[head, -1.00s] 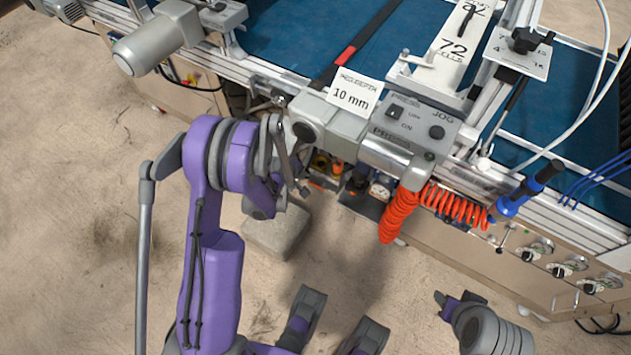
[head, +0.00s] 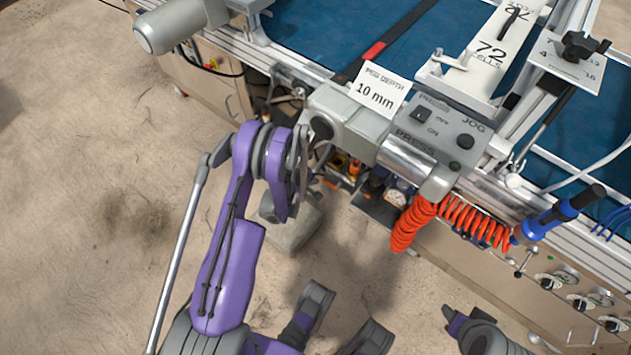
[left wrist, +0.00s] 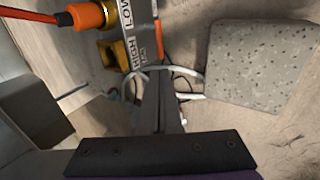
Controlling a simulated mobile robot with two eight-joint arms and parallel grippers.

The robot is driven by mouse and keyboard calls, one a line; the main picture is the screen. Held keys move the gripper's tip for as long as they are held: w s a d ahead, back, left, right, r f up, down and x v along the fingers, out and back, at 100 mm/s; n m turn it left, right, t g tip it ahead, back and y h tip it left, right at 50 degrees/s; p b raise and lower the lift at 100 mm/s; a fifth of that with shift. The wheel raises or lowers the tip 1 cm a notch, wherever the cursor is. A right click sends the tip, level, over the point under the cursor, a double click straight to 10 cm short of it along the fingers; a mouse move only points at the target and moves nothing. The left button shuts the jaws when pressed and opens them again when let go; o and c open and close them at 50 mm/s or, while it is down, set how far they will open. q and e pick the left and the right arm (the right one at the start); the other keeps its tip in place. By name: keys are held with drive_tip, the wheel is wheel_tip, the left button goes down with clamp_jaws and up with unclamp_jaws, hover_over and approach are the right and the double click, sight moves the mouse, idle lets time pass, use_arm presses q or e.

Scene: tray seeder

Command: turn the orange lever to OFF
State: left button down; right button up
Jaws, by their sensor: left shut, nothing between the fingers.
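My left gripper (head: 318,182) is shut and empty, below the press head at the machine's near edge. In the left wrist view its closed fingers (left wrist: 160,103) point up the picture. An orange fitting (left wrist: 88,15) with a brass end and an orange hose sits at upper left there, beside a HIGH/LOW label (left wrist: 130,42). A small orange part (head: 354,168) shows under the press head in the head view. No OFF mark is readable near it.
The press box (head: 440,130) with switches is right of the gripper. A coiled red hose (head: 415,225) hangs nearby, with a blue-handled tool (head: 560,212). A grey stone block (left wrist: 262,65) lies on the floor. Open floor (head: 100,230) is at left.

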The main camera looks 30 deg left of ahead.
sight(326, 182)
use_arm(q)
drive_tip(key=b+x, duration=0.1)
drive_tip(key=x, duration=1)
drive_tip(key=shift+w+d+f+b, duration=0.1)
drive_tip(key=shift+f+b, duration=0.1)
drive_tip(key=shift+b, duration=0.15)
use_arm(e)
wheel_tip(326, 182, down, 2)
drive_tip(key=shift+w+f, duration=0.1)
drive_tip(key=shift+f, duration=0.05)
